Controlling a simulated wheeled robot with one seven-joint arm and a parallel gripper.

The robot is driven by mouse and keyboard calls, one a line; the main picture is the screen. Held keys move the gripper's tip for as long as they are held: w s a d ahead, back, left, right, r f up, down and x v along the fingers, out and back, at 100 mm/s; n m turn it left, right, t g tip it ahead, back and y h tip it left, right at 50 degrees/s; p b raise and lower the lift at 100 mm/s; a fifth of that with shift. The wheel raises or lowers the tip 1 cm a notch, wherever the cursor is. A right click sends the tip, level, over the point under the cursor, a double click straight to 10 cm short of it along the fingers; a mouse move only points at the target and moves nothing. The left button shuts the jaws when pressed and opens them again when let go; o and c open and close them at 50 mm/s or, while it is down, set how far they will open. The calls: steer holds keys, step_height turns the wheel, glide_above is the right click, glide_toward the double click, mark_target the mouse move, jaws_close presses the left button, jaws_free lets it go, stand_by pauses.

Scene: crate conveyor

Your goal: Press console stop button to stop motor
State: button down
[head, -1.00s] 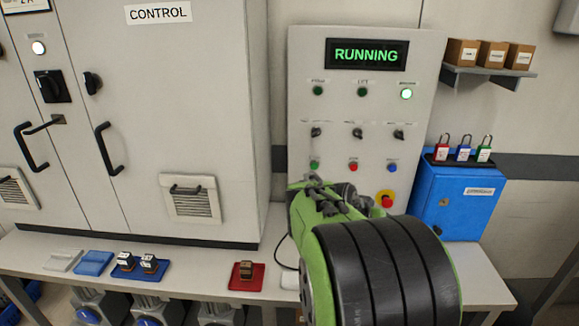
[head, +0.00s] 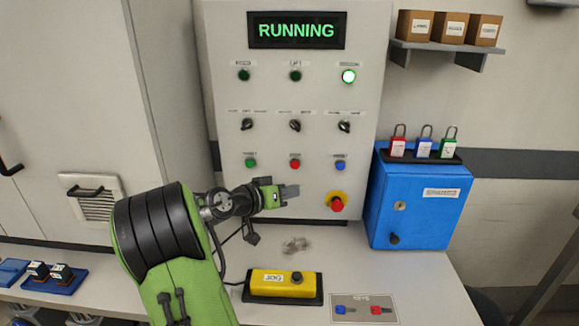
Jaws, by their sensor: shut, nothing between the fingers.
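The console (head: 218,110) is a grey upright panel whose display (head: 297,31) reads RUNNING in green. Its lowest button row holds a green button (head: 250,163), a red button (head: 295,163) and a blue button (head: 340,164). A larger red mushroom button on a yellow base (head: 337,204) sits at the panel's lower right. A green-white lamp (head: 348,77) is lit at the upper right. My gripper (head: 292,191) is shut and empty, in front of the panel just below the red button, pointing right toward the mushroom button and apart from it.
A blue box (head: 420,205) with several padlocks on top stands right of the panel. A yellow pendant box (head: 283,284) and a tag card (head: 364,309) lie on the bench. A shelf (head: 437,47) with cartons is at upper right. The bench's middle right is mostly clear.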

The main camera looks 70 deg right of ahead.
mark_target(295, 165)
steer(key=w+d+p, duration=0.1)
steer(key=d+p, duration=0.4)
steer(key=d, duration=0.3)
steer(key=shift+w+d, duration=0.35)
steer(key=shift+w, duration=0.05)
steer(key=shift+d, duration=0.1)
stand_by(1.5)
steer(key=shift+w+d, duration=0.1)
steer(key=shift+d, duration=0.2)
steer(key=shift+w+d+p, duration=0.1)
steer(key=shift+d+p, duration=0.3)
stand_by(0.6)
steer(key=shift+a, duration=0.1)
steer(key=shift+a+b, duration=0.7)
steer(key=shift+b, duration=0.05)
